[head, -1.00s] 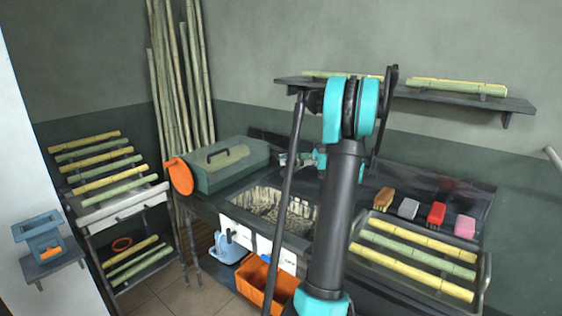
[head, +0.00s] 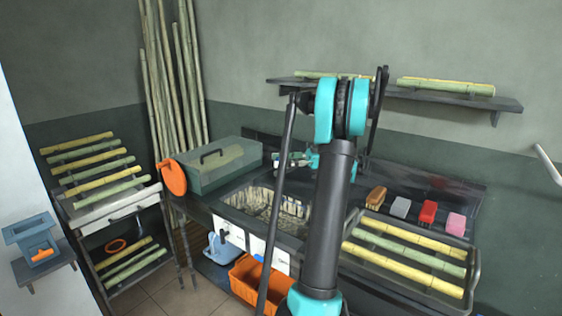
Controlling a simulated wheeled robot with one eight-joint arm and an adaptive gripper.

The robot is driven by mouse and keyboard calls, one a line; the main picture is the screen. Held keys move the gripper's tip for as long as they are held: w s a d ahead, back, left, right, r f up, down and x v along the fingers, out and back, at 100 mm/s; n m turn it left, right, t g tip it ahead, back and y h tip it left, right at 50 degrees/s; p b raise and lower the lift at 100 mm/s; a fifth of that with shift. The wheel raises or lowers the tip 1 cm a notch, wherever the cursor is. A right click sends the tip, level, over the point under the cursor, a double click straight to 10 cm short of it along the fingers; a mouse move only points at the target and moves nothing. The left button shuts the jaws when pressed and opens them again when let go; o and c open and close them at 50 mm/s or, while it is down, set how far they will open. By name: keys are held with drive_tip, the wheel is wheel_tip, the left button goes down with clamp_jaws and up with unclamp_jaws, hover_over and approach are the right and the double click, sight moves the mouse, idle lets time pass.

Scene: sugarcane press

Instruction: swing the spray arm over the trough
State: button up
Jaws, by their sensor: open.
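The trough (head: 236,199) is the sunken basin in the dark counter, left of my upright arm. Its inside looks mottled. My gripper (head: 279,160) shows small and partly hidden beyond my arm, above the back of the counter near the trough's rear edge. It is open, and I see nothing held in it. I cannot pick out the spray arm for certain; my arm covers part of the counter behind the trough.
An orange crate (head: 250,283) is below. A wall shelf (head: 420,95) hangs above.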

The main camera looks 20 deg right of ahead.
wheel_tip(320, 180, up, 10)
idle(0.5)
idle(0.3)
drive_tip(key=s+a+f+m+g+h, duration=0.1)
drive_tip(key=s+a+f+m+h, duration=0.35)
drive_tip(key=a+f, duration=0.45)
drive_tip(key=s+a+f+m+g+h, duration=0.1)
drive_tip(key=s+a+f+m+h, duration=0.3)
drive_tip(key=a+f, duration=0.45)
drive_tip(key=s+d+f+m+t+h, duration=0.1)
drive_tip(key=s+f+m+h, duration=0.5)
drive_tip(key=s+f, duration=1)
drive_tip(key=h, duration=0.3)
drive_tip(key=shift+s+d+t, duration=0.15)
drive_tip(key=shift+s+t, duration=0.15)
drive_tip(key=shift+s, duration=0.1)
drive_tip(key=shift+r+m, duration=0.1)
drive_tip(key=shift+m, duration=0.15)
